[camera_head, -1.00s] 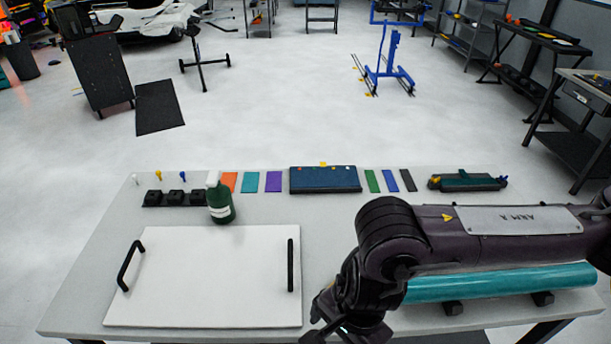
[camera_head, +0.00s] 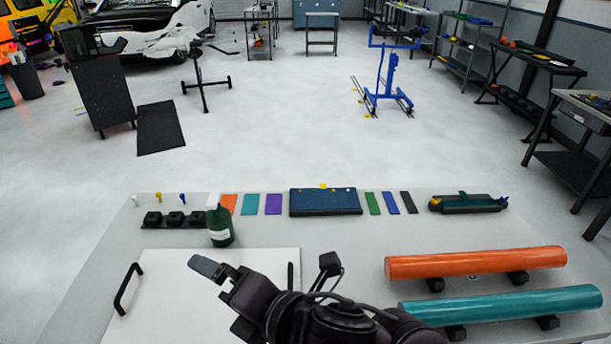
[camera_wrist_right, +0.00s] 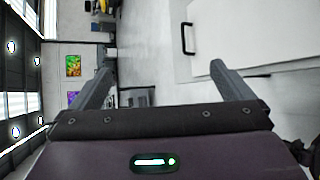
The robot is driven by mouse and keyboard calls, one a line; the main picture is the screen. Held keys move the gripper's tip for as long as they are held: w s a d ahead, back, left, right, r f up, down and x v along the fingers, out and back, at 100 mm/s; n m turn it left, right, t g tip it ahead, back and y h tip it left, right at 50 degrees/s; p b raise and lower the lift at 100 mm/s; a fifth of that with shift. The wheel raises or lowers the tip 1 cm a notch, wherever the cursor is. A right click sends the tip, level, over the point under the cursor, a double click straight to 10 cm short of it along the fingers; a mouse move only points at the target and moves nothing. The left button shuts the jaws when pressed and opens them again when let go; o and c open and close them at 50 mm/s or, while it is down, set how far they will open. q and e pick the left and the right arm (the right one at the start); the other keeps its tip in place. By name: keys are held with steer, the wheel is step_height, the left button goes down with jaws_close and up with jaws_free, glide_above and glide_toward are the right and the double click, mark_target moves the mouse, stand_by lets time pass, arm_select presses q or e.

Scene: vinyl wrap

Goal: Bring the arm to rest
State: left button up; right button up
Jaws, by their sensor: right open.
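My right gripper (camera_head: 266,266) is at the bottom centre of the head view, in front of the right part of the white panel (camera_head: 195,275). It is open and empty, with its dark fingers spread apart. In the right wrist view my right gripper (camera_wrist_right: 162,60) shows both fingers wide apart with nothing between them. The wrist view is turned sideways, with the panel (camera_wrist_right: 255,35) and its black handle at upper right. The arm hides part of the panel's right handle and front edge. My left gripper is not in view.
On the table (camera_head: 330,235), an orange roll (camera_head: 475,263) and a teal roll (camera_head: 500,305) lie on black supports at right. A green spray bottle (camera_head: 220,225), colour swatches, a blue case (camera_head: 325,202) and a dark tool holder (camera_head: 468,203) stand along the back. The table's middle strip is clear.

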steer(key=w+d+f+m+g+h, duration=0.1)
steer(key=d+f+m+h, duration=0.3)
steer(key=d+f+m, duration=0.5)
steer(key=w+d+f+m+h, duration=0.1)
steer(key=d+f+m+h, duration=0.4)
steer(key=d+m, duration=0.75)
steer(key=s+d+f+m+g+h, duration=0.2)
steer(key=s+d+f+m+g, duration=0.2)
steer(key=s+d+f+m, duration=0.35)
step_height(320, 180, down, 28)
steer(key=s+d+g, duration=0.1)
steer(key=s, duration=0.1)
steer(key=s+d+f, duration=0.2)
steer(key=s+f, duration=0.7)
steer(key=s, duration=0.1)
steer(key=s+d+f+g, duration=0.1)
steer(key=s+f, duration=0.9)
steer(key=shift+d, duration=0.4)
